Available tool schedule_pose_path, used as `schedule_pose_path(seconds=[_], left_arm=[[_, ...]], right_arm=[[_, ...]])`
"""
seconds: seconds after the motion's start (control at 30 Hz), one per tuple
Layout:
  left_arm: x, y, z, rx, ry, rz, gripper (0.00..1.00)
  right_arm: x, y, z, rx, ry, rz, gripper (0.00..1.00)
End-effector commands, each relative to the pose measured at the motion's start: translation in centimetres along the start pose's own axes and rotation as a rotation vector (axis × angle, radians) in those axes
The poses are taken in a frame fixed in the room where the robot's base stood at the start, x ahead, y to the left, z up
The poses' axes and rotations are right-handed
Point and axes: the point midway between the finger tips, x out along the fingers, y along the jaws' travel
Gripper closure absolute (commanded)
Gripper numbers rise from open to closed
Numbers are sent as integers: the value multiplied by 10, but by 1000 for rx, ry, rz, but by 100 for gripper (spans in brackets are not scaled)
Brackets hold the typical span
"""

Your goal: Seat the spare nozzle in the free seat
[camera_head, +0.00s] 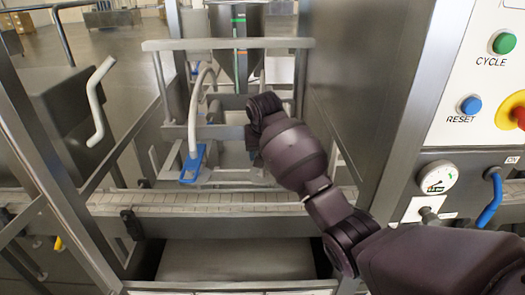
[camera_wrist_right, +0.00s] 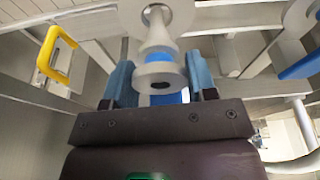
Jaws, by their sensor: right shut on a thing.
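My right gripper (camera_wrist_right: 160,82) is shut, with its two blue fingers on either side of the pale grey spare nozzle (camera_wrist_right: 160,72). In the right wrist view the nozzle has a wide flange with a dark hole and a narrower neck leading up. A pale ring-shaped part with an opening (camera_wrist_right: 157,14) sits just beyond the neck. I cannot tell whether the two touch, or whether this ring is the free seat. In the head view my right arm reaches into the machine frame below the hopper (camera_head: 238,45), and the arm hides the nozzle. My left gripper is not in view.
A conveyor (camera_head: 200,198) runs across under the frame. A pale hose (camera_head: 193,110) ends at a blue piece (camera_head: 193,163) left of my arm. A steel panel (camera_head: 345,90) stands close on the right. A yellow handle (camera_wrist_right: 66,38) shows in the wrist view.

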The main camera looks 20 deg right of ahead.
Motion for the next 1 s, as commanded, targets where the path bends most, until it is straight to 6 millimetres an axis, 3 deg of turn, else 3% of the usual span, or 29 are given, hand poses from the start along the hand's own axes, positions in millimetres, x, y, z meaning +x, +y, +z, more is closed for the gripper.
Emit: schedule_pose_path(seconds=[1.0], left_arm=[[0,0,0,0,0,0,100]], right_arm=[[9,0,2,0,2,-1,77]])
